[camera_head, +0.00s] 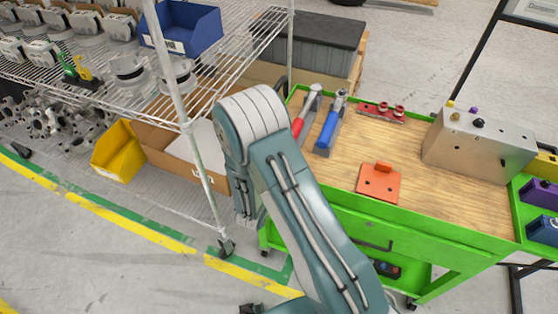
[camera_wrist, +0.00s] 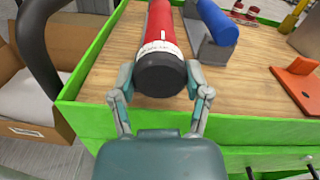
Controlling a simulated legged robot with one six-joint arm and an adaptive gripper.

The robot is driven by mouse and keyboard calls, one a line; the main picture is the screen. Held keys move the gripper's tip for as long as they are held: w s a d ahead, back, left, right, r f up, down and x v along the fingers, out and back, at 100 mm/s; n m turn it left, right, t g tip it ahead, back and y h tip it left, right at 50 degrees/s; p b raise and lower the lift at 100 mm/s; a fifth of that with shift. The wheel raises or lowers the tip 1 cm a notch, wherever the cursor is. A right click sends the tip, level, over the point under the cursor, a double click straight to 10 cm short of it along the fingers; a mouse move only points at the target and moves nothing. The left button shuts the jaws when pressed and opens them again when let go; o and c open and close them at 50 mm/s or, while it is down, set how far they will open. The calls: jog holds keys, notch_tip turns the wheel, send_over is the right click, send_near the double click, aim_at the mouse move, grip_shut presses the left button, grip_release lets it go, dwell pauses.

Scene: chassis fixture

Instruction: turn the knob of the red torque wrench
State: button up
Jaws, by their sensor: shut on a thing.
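The red torque wrench lies on the wooden top of the green cart; its red handle (camera_head: 298,124) shows in the head view beside my arm. In the wrist view its red handle (camera_wrist: 160,22) points away from me, with a white scale band and a black end knob (camera_wrist: 160,76) facing me. My gripper (camera_wrist: 158,80) has one finger on each side of the knob and is shut on it. In the head view my arm hides my gripper and the knob.
A blue-handled wrench (camera_head: 328,129) lies close to the right of the red one, in a grey holder. An orange bracket (camera_head: 379,183) and a metal box (camera_head: 478,146) stand farther right. The cart's green rim (camera_wrist: 250,131) runs below my fingers. A wire shelf (camera_head: 222,75) stands left.

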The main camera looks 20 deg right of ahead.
jog(key=shift+m, duration=0.3)
jog(key=m, duration=1.1)
jog(key=shift+d+m, duration=0.1)
jog(key=shift+m, duration=0.2)
dwell(0.4)
jog(key=o, duration=1.2)
jog(key=shift+c, duration=0.2)
jog(key=shift+f, duration=0.1)
